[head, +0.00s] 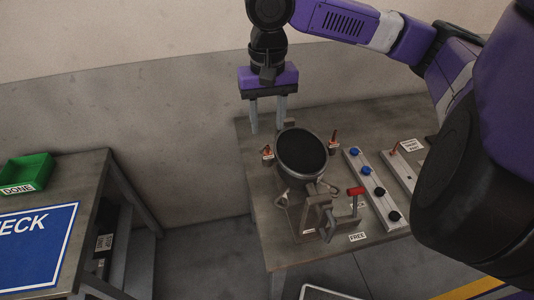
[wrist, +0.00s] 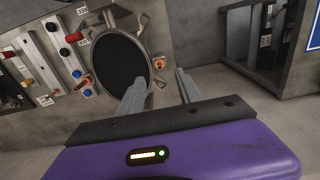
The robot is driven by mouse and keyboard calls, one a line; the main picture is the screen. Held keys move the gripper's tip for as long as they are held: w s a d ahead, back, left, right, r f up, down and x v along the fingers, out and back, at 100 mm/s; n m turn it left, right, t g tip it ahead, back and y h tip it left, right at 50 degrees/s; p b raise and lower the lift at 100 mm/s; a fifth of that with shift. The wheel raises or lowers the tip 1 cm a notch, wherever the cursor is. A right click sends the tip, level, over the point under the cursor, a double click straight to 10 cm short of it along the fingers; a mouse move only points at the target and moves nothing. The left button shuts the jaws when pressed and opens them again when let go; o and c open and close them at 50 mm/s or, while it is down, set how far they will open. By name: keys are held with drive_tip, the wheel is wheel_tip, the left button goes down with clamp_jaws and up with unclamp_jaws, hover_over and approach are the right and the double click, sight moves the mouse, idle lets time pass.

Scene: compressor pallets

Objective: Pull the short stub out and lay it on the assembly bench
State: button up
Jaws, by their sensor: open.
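A dark round-topped compressor (head: 302,152) stands on a grey bench (head: 255,195). I cannot tell which stub is the short one. My gripper (head: 268,118) points down, open and empty, behind and left of the compressor. Its fingers also show in the wrist view (wrist: 160,85), apart from the stubs as far as I can see.
A red-handled clamp (head: 355,191) stands in front of the compressor. A strip with blue and black caps (head: 373,187) and a tagged tray (head: 399,165) lie to the right. A "FREE" label (head: 357,237) marks the bench. Another table at left holds a green "DONE" bin (head: 27,172) and a blue mat (head: 40,250).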

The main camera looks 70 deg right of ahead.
sight(268, 146)
wheel_tip(268, 146, down, 8)
drive_tip(key=b, duration=0.5)
drive_tip(key=shift+f+b, duration=0.1)
drive_tip(key=shift+b, duration=0.25)
drive_tip(key=shift+p, duration=0.55)
idle(0.6)
clamp_jaws()
idle(1.6)
drive_tip(key=shift+r+p, duration=2.8)
drive_tip(key=shift+r, duration=0.25)
drive_tip(key=shift+f, duration=0.1)
